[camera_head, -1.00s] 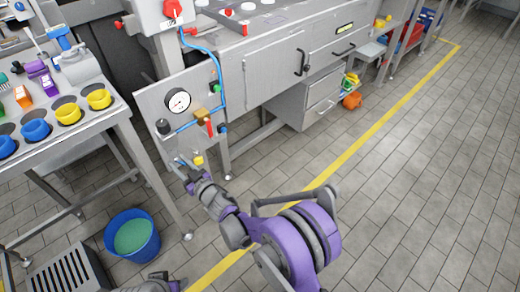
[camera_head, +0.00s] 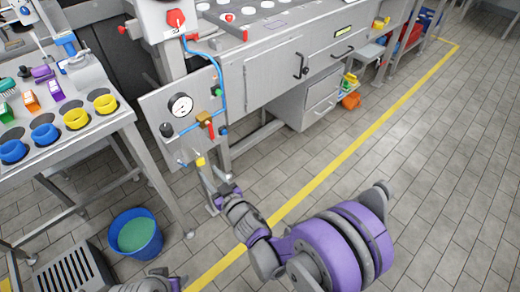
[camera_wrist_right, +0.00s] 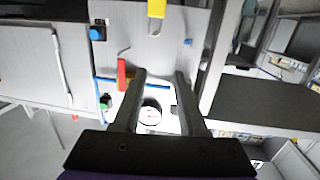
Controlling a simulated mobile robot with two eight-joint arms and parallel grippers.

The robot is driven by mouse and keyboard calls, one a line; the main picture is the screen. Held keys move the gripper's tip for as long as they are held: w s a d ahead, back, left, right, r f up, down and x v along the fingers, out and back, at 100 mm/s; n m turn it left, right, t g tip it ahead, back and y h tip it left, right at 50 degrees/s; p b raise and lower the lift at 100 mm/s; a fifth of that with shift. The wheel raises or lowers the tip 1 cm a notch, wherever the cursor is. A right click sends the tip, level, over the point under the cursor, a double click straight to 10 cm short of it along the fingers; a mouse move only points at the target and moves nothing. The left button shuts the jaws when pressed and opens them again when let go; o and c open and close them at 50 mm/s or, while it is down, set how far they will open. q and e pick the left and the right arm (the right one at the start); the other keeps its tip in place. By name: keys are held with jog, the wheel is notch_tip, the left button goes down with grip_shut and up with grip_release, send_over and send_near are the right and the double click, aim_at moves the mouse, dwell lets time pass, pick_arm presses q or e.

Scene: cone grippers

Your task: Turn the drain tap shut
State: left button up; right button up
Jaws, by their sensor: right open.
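The steel panel (camera_head: 150,110) carries a round gauge (camera_head: 180,105), a brass valve with a red lever (camera_head: 210,130) and a small yellow part (camera_head: 200,161) at its lower edge. I cannot tell which of these fittings is the drain tap. The red lever hangs down in the head view and also shows in the right wrist view (camera_wrist_right: 122,75), left of the fingers. The yellow part is at the top there (camera_wrist_right: 157,8). My right gripper (camera_head: 209,174) is open and empty, in front of the panel's lower edge; its fingers (camera_wrist_right: 160,73) point towards the panel. My left gripper is out of view.
A blue bucket (camera_head: 133,233) stands on the floor beside a grey grated box (camera_head: 72,272). A steel table (camera_head: 90,130) with coloured cups is at left. Drawers (camera_head: 312,97) are right of the panel. The floor at right is clear.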

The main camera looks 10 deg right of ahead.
jog(key=s+d+r+m+g+h+p, duration=0.1)
jog(key=s+d+r+h+p, duration=0.1)
jog(key=d+r, duration=0.4)
jog(key=s+d+r+m+g+h+p, duration=0.1)
jog(key=s+d+r+m+h+p, duration=0.1)
jog(key=d+r+h+p, duration=0.2)
jog(key=shift+s+d+r+m+p, duration=0.3)
jog(key=shift+d+r+p, duration=0.65)
jog(key=shift+d+r, duration=1.15)
jog(key=shift+d+f, duration=0.3)
